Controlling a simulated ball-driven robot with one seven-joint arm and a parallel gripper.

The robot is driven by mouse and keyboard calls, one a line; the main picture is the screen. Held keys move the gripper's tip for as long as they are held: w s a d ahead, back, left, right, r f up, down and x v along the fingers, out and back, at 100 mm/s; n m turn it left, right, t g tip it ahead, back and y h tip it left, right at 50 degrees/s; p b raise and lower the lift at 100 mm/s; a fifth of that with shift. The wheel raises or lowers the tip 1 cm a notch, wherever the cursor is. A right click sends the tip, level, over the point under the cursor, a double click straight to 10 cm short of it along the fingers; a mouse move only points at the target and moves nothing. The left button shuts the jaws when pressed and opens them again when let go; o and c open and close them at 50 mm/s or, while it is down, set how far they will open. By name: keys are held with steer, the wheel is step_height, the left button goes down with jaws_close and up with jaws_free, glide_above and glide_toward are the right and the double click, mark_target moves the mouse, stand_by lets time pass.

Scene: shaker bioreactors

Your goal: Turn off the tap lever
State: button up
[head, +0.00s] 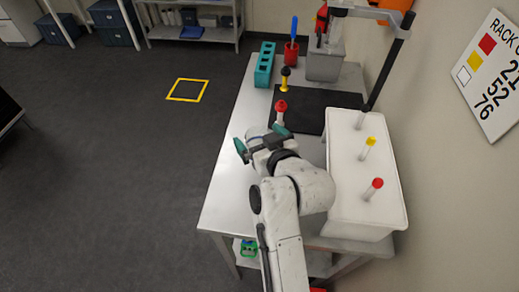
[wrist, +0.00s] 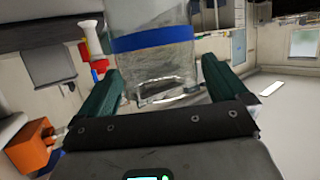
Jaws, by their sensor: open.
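I cannot clearly make out a tap lever in either view. A small red part (head: 321,14) at the grey bin by the back of the bench may be it, but it is too small to tell. My gripper (head: 262,140) is over the left side of the metal bench, well in front of that red part. Its teal fingers are apart, and they also show in the wrist view (wrist: 160,90). A clear vessel with a blue band (wrist: 150,42) shows between and beyond the fingers in the wrist view. I cannot tell whether they touch it.
A red-capped vial (head: 281,106) stands just beyond my gripper, near a yellow-and-black piece (head: 284,80) and a black mat (head: 312,98). A teal rack (head: 265,64), red cup (head: 291,55) and grey bin (head: 324,66) stand behind. A white box (head: 345,190) with capped vials is right.

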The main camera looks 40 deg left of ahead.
steer(key=shift+a, duration=0.15)
steer(key=c, duration=1.4)
steer(key=shift+c, duration=0.2)
steer(key=shift+r, duration=0.15)
steer(key=shift+w+r, duration=0.1)
steer(key=shift+r, duration=0.15)
step_height(320, 180, up, 2)
steer(key=shift+r+b, duration=0.1)
steer(key=shift+b, duration=0.45)
steer(key=s+d+r+b, duration=0.1)
steer(key=s+d+r, duration=0.5)
steer(key=s+r, duration=0.4)
steer(key=s, duration=0.2)
steer(key=shift+s+d, duration=0.2)
steer(key=shift+s, duration=0.2)
